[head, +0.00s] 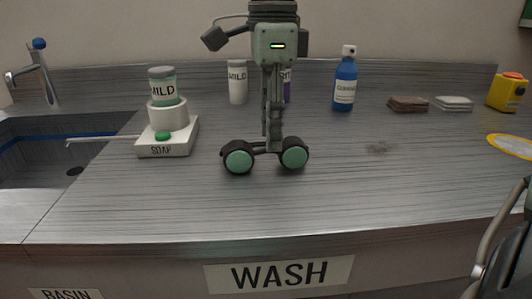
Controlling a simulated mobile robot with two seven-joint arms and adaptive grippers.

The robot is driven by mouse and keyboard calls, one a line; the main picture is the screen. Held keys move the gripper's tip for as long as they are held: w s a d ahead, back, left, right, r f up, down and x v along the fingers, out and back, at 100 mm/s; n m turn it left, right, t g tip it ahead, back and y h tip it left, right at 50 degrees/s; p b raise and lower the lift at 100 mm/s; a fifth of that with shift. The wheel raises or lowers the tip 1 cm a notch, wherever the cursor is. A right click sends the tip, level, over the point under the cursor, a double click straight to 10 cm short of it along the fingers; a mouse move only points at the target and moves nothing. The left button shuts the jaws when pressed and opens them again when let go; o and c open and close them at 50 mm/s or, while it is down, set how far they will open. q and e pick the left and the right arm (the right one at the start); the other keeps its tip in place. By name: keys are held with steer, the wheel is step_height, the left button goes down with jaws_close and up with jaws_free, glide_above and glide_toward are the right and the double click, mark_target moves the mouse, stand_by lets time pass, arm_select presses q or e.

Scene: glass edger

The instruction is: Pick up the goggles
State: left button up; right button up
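The goggles (294,158) have two round green lenses in a dark frame and show near the middle of the counter in the head view. My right gripper (268,146) comes down from above, with its fingers close together at the bridge between the lenses. It looks shut on the goggles, and part of the bridge is hidden by the fingertips. I cannot tell whether the goggles touch the counter or hang just above it. My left gripper is not in view.
A soap dispenser (168,150) with a MILD bottle stands left, beside the basin (60,150). Sponges (408,104) and a yellow box (507,92) are right. The front counter is clear.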

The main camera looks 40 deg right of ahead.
step_height(320, 180, down, 4)
steer(key=shift+f, duration=0.2)
steer(key=shift+c, duration=0.3)
jaws_close()
